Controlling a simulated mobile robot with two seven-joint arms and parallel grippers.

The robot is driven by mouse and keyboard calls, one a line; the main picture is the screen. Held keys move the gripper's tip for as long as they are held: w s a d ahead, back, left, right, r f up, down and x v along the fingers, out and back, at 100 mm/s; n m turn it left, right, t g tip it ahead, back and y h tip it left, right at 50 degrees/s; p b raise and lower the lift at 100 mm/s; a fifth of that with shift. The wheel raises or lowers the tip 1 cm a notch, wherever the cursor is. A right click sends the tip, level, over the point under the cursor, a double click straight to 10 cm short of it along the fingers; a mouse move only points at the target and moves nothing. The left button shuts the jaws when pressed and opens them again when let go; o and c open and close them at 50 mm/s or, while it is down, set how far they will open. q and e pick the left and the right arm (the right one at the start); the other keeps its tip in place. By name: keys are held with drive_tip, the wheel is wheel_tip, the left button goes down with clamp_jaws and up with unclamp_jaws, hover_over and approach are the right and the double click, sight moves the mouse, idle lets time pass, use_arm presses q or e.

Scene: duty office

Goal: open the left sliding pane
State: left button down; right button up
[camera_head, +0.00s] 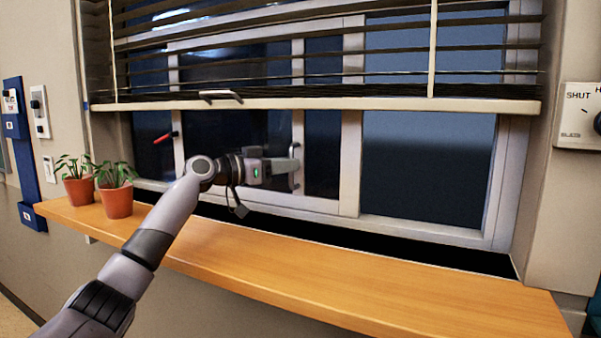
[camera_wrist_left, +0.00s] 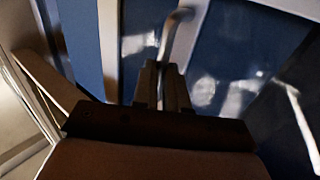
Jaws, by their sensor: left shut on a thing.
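The left sliding pane (camera_head: 225,130) is a dark glass panel in a pale frame, partly covered at the top by the blind. Dark glass shows on both sides of its frame. An upright, bar-like handle (camera_head: 294,183) is on its right stile. My left gripper (camera_head: 288,166) reaches in from the left and is shut on this handle. In the left wrist view the fingers (camera_wrist_left: 164,80) are close together at the handle's bar (camera_wrist_left: 177,20); the exact contact is dark and blurred. My right gripper is in neither view.
A slatted blind with a pale bottom rail (camera_head: 320,105) hangs over the upper window. A wooden sill (camera_head: 300,275) runs below, with two potted plants (camera_head: 117,202) at its left. A red lever (camera_head: 163,138) shows at the left. A control box (camera_head: 580,115) marked SHUT is at right.

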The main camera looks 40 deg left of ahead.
use_arm(q)
drive_tip(key=shift+s+a, duration=0.2)
drive_tip(key=shift+a, duration=0.5)
drive_tip(key=c, duration=1.2)
unclamp_jaws()
drive_tip(key=shift+o, duration=0.2)
drive_tip(key=b+v, duration=0.2)
drive_tip(key=v, duration=0.5)
drive_tip(key=shift+b, duration=0.35)
